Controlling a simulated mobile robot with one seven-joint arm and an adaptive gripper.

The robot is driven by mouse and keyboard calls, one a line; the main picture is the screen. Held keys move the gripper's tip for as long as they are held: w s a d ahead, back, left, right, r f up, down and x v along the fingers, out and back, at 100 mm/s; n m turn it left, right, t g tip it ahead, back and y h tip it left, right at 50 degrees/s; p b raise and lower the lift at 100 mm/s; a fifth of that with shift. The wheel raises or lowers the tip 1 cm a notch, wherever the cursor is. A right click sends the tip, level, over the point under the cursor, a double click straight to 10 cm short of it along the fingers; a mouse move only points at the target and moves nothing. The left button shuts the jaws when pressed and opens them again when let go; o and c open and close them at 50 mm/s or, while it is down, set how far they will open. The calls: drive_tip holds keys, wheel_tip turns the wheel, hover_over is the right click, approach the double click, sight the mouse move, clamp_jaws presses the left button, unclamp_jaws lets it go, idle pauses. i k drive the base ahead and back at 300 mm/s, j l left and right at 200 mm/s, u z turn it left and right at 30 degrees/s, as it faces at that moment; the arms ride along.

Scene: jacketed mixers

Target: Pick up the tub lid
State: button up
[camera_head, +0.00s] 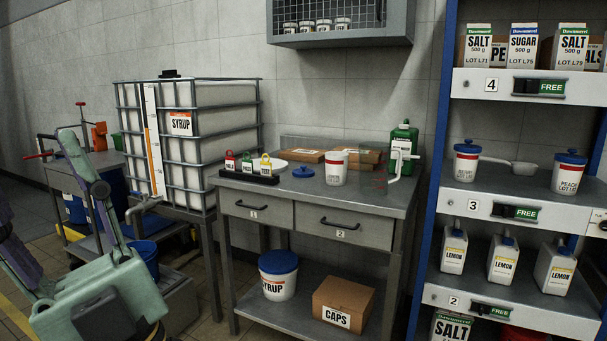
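A blue lid (303,171), likely the tub lid, lies flat with a small raised knob on the grey workbench (240,181). Just right of it stands a white tub (336,168) with a red-and-white label; no blue lid shows on it. Parts of my arm show at the left edge, well away from the bench. My gripper's fingers cannot be made out in the picture.
Cardboard packs (350,155) and a green bottle (403,147) sit behind and right. The bench front before the lid is clear. Shelves (525,195) stand right.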

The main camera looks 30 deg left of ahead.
sight(302, 172)
drive_tip(key=i+j+u, duration=0.15)
drive_tip(key=i+j, duration=0.6)
drive_tip(key=i+j+u, duration=0.2)
drive_tip(key=i+j, duration=0.55)
drive_tip(key=i+j+u, duration=0.15)
drive_tip(key=i+j, duration=0.5)
drive_tip(key=i, duration=0.2)
drive_tip(key=i+l, duration=0.1)
drive_tip(key=i, duration=0.4)
